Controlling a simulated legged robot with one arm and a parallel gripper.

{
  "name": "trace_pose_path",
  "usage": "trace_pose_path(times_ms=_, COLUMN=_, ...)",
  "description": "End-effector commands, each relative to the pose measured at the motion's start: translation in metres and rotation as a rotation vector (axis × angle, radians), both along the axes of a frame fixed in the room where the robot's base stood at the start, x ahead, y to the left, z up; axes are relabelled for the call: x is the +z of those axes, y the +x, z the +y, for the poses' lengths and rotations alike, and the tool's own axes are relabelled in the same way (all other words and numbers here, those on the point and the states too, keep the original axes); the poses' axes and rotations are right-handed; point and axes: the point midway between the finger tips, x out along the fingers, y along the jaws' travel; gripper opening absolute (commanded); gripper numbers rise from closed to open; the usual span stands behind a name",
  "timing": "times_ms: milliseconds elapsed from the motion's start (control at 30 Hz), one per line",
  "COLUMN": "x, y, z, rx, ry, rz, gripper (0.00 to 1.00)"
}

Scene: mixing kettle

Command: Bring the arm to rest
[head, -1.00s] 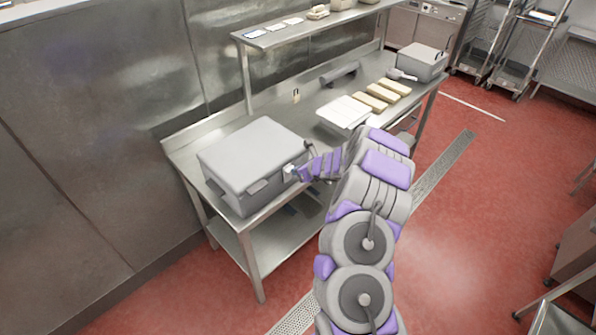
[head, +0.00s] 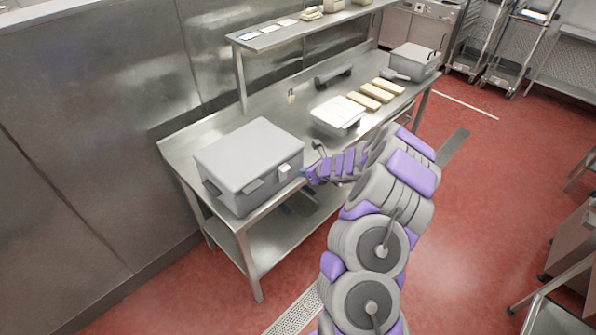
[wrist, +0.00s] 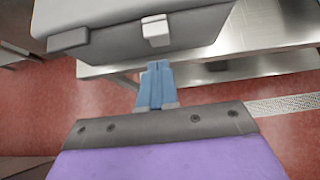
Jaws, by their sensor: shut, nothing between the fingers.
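My gripper (head: 304,174) is at the end of my purple and grey arm, just right of a grey lidded box (head: 250,160) on the steel table (head: 190,142). In the wrist view my gripper's blue fingers (wrist: 157,66) are together with nothing between them. The box also shows at the top of the wrist view (wrist: 100,18), with a light latch (wrist: 155,30) just beyond the fingertips. A small gap shows between the fingertips and the latch. The lid looks closed.
A white-lidded tray (head: 338,112), several tan blocks (head: 370,96), a dark handled item (head: 333,76) and a second grey box (head: 414,60) stand along the table. A shelf (head: 290,32) runs above its back. The red floor at right is largely open.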

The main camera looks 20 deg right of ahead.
Motion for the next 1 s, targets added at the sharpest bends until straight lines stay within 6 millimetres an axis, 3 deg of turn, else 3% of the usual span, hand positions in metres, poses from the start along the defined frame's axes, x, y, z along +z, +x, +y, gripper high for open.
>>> trace_pose_path(times_ms=367, x=0.046, y=-0.040, z=-0.015, rx=0.000, ry=-0.002, rz=-0.004, gripper=0.00)
trace_pose_path(times_ms=767, x=0.056, y=-0.050, z=-0.017, rx=0.008, ry=-0.003, rz=-0.002, gripper=0.00)
trace_pose_path(times_ms=867, x=0.064, y=-0.048, z=-0.001, rx=0.069, ry=-0.025, rz=-0.024, gripper=0.00)
trace_pose_path(times_ms=1000, x=0.094, y=-0.048, z=0.058, rx=0.292, ry=-0.106, rz=-0.100, gripper=0.00)
